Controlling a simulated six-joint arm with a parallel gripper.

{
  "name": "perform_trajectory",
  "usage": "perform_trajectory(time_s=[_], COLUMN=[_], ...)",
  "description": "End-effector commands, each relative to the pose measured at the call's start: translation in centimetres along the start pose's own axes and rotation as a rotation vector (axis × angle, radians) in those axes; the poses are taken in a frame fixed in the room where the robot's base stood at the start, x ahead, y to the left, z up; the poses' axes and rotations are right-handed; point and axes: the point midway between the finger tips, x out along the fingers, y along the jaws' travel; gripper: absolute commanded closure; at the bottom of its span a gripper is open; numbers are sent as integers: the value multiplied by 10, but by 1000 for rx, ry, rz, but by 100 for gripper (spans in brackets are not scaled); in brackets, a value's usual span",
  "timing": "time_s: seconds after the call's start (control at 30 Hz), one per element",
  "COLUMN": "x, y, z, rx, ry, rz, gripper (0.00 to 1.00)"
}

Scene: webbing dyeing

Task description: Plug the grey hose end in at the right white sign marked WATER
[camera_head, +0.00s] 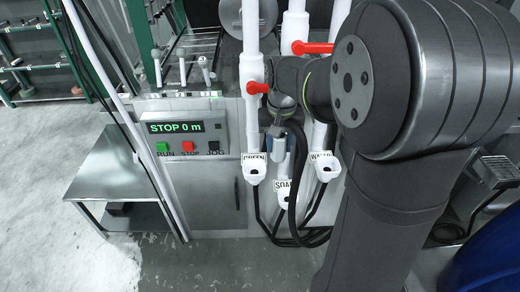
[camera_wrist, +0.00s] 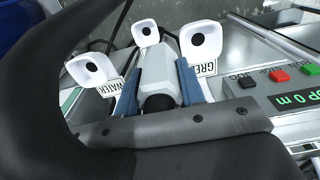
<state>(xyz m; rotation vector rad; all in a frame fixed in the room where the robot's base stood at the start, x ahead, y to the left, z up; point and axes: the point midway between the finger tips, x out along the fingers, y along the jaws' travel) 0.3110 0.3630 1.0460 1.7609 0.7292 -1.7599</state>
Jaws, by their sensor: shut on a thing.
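My gripper (camera_head: 279,142) has blue fingers shut on the grey hose end (camera_wrist: 160,66), which points at the group of white sockets. The WATER socket (camera_head: 326,167), white with a dark hole under its sign, is to the right of my gripper in the head view. It is at left in the wrist view (camera_wrist: 92,70). The hose end is apart from it, nearer the middle between the sockets. The SOAP socket (camera_head: 285,199) is lower in the middle, the GREEN socket (camera_head: 254,172) at left. My arm covers much of the right side.
Red-handled valves (camera_head: 312,48) on white pipes stand above the sockets. Black hoses (camera_head: 300,232) hang below. A control panel (camera_head: 186,138) reading STOP 0 m is at left, beside a metal table (camera_head: 108,165). A blue drum (camera_head: 492,258) is at lower right.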

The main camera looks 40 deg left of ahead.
Motion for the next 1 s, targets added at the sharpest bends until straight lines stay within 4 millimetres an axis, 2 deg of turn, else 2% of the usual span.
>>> perform_trajectory(time_s=[0.1,0.33,0.7,0.83,1.0], x=[-14,-23,2,7,13], y=[21,48,140,158,163], z=[7,10,-19,-23,-24], rx=[4,3,5,2,-1], ry=[3,0,-1,2,1], rz=[0,0,0,0,0], gripper=[93,93,93,93,93])
